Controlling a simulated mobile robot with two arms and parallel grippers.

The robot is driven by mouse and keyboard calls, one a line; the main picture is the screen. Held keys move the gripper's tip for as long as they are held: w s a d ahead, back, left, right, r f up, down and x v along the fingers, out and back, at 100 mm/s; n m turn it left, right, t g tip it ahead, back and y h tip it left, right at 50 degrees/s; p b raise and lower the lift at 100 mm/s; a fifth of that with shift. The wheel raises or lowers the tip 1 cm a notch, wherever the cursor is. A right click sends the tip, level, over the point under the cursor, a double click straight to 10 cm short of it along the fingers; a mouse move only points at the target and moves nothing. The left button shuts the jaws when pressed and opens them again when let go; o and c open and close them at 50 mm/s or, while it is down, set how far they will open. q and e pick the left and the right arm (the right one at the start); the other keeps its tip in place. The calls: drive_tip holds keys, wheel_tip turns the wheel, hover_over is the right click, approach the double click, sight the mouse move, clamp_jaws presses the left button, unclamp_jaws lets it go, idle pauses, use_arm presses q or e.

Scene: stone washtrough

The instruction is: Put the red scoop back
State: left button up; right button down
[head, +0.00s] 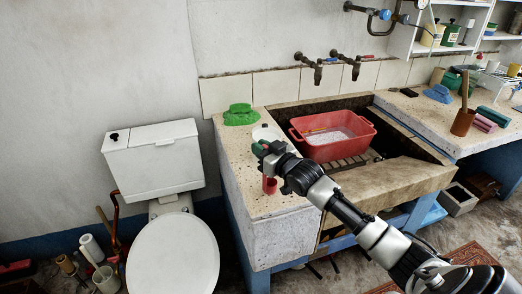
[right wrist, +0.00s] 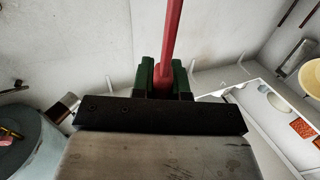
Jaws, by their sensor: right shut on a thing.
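My right gripper (head: 263,150) is over the left part of the stone counter in the head view. In the right wrist view, its green fingers (right wrist: 163,75) are shut on a long red handle (right wrist: 171,38), which I take to be the red scoop's. In the head view a red part of the scoop (head: 269,186) shows just below the gripper. The rest of the scoop is hidden by the gripper, and I cannot tell whether it touches the counter. My left gripper is not in view.
A red basin (head: 335,150) with pale contents sits in the stone trough to the right. A toilet (head: 174,255) stands left. A wooden-handled brown pot (head: 463,122) stands far right.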

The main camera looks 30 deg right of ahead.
drive_tip(key=shift+f, duration=0.55)
drive_tip(key=c, duration=1.1)
unclamp_jaws()
drive_tip(key=s, duration=0.4)
drive_tip(key=s+d, duration=0.1)
drive_tip(key=s, duration=0.7)
drive_tip(key=shift+d+b, duration=0.35)
drive_tip(key=shift+d, duration=0.05)
